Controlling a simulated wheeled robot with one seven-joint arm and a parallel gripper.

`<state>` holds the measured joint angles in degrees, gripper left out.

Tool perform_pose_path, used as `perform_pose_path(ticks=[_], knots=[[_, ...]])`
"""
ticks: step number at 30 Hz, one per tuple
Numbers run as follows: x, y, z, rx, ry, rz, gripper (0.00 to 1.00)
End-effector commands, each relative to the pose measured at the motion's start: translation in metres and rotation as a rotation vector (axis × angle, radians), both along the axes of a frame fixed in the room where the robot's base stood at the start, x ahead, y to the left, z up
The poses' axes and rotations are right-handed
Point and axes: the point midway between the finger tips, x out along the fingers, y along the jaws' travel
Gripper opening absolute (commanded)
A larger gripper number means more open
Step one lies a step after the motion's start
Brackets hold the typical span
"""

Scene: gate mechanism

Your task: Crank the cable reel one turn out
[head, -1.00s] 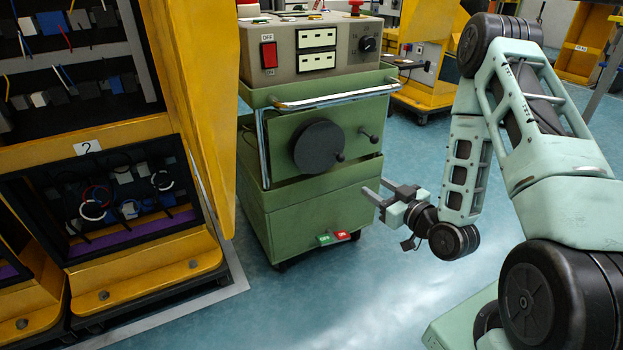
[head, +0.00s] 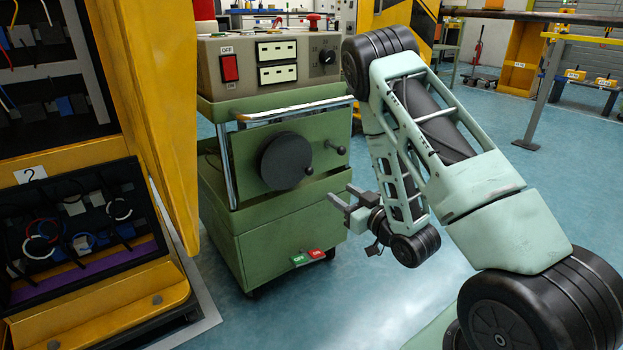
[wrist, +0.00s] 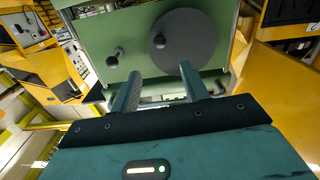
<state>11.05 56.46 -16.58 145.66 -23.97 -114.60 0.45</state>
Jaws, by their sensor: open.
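The cable reel shows as a dark round disc (head: 286,161) on the green front panel of a wheeled cart (head: 262,228). A small dark knob (head: 309,171) sits near the disc's lower right edge. A second knob on a short lever (head: 338,149) sticks out of the panel to its right. In the wrist view the disc (wrist: 195,42), its knob (wrist: 159,41) and the lever knob (wrist: 113,62) show beyond my fingers. My gripper (head: 338,196) is open and empty, in front of the cart and below and right of the disc. It touches nothing that I can see.
A chrome handle bar (head: 292,109) crosses above the panel. The control box (head: 262,62) on top has a red switch (head: 229,68). Green and red pedals (head: 307,257) are low in front. A yellow cabinet (head: 158,120) stands close on the left. Blue floor is free on the right.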

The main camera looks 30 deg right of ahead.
Motion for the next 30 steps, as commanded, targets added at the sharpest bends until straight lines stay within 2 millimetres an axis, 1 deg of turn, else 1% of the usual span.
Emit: perform_pose_path(ticks=[1, 3, 15, 21, 24, 30], knots=[[0.014, 0.001, 0.0, -0.002, -0.007, 0.004, 0.45], [0.029, 0.001, 0.001, -0.001, -0.008, 0.004, 0.45], [0.109, 0.004, -0.001, -0.001, -0.004, 0.002, 0.45], [0.134, 0.005, -0.001, 0.0, -0.002, 0.002, 0.45], [0.14, 0.005, 0.0, -0.001, -0.001, 0.001, 0.45], [0.142, 0.005, 0.0, 0.0, 0.0, 0.001, 0.45]])
